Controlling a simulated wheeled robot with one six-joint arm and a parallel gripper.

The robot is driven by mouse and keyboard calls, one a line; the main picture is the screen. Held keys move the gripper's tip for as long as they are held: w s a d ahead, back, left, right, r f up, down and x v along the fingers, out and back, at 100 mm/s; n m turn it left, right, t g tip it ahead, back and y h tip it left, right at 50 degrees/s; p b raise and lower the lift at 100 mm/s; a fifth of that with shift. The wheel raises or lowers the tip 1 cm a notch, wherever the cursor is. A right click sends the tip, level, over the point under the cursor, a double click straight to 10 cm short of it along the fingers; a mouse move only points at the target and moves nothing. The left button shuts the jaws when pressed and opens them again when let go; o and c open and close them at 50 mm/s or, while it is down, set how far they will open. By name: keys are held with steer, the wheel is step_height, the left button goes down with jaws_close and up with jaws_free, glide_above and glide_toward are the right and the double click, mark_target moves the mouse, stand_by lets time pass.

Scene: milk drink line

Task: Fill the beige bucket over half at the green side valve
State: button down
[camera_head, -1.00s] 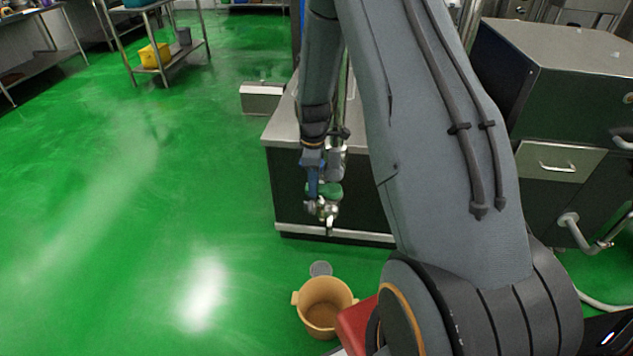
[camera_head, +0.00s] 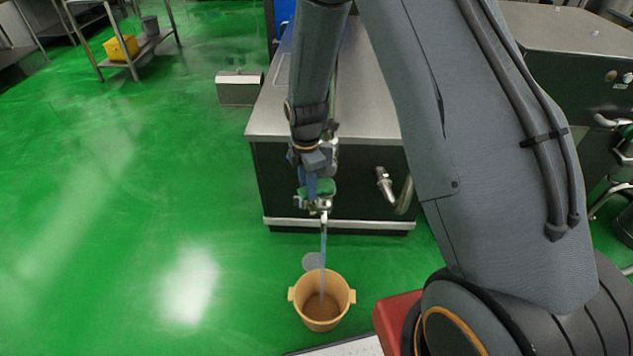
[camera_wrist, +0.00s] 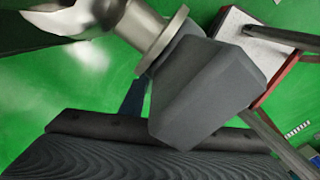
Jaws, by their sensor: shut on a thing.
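The beige bucket (camera_head: 307,311) stands upright on the green floor below the valve, its two side lugs showing. A thin pale bluish stream (camera_head: 323,245) falls from the metal spout (camera_head: 323,205) into the bucket. The level inside is hard to tell; the inside bottom looks brownish. The green side valve (camera_head: 321,188) sits on the front of a steel-topped unit. My gripper (camera_head: 311,182) is at the valve, shut on its handle, with the grip partly hidden. In the wrist view a metal valve fitting (camera_wrist: 155,35) lies close against a dark grey finger.
The steel-topped unit (camera_head: 268,128) stands behind the valve. A grey disc (camera_head: 313,261) lies on the floor behind the bucket. Another pipe outlet (camera_head: 384,183) is right of the valve. A rack with a yellow bin (camera_head: 121,47) stands far left. The left floor is clear.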

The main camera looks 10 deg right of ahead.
steer(key=shift+w, duration=0.1)
steer(key=c, duration=1.3)
jaws_free()
steer(key=shift+c, duration=0.2)
steer(key=shift+r, duration=0.1)
steer(key=shift+r+b, duration=0.85)
steer(key=shift+r, duration=3)
